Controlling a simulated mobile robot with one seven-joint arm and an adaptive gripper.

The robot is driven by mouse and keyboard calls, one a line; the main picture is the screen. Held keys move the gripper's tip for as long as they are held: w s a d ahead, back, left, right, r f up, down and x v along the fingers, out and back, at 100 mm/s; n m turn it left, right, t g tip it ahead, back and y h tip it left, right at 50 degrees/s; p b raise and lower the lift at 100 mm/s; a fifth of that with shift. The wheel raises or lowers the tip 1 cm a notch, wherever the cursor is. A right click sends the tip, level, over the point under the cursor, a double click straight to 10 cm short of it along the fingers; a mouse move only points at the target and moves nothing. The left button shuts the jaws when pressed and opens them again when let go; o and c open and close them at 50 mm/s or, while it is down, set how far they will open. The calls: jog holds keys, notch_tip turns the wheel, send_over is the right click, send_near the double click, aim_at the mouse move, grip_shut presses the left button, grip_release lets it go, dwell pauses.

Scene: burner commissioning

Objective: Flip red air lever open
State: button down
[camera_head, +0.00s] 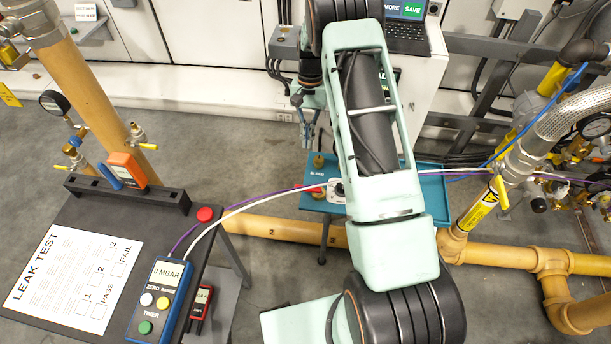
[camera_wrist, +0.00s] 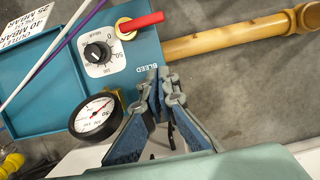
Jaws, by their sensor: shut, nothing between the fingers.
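A red lever (camera_wrist: 142,21) sits on a brass fitting at the edge of a blue-green panel (camera_wrist: 138,52). In the wrist view it points right and slightly up from the fitting. My gripper (camera_wrist: 160,76) is shut and empty. Its tips lie over the panel's edge near the word BLEED, below the lever in the wrist picture and apart from it. In the head view my gripper (camera_head: 308,142) hangs above the panel.
A black knob (camera_wrist: 96,52) and a round gauge (camera_wrist: 97,115) sit close to my fingers. White and purple hoses (camera_head: 262,199) run to the panel. A black table (camera_head: 165,222) holds a blue meter (camera_head: 160,300).

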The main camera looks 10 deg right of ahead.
aim_at(308, 189)
jog(key=b+x, duration=0.2)
jog(key=x, duration=0.7)
jog(key=shift+s+f, duration=0.1)
jog(key=shift+f, duration=0.25)
jog(key=shift+s+a+f, duration=0.2)
jog(key=shift+s+f, duration=0.05)
jog(key=shift+s+a+r, duration=0.1)
jog(key=shift+s+a, duration=0.25)
jog(key=shift+s, duration=0.45)
jog(key=shift+s+a, duration=0.3)
jog(key=shift+s, duration=0.5)
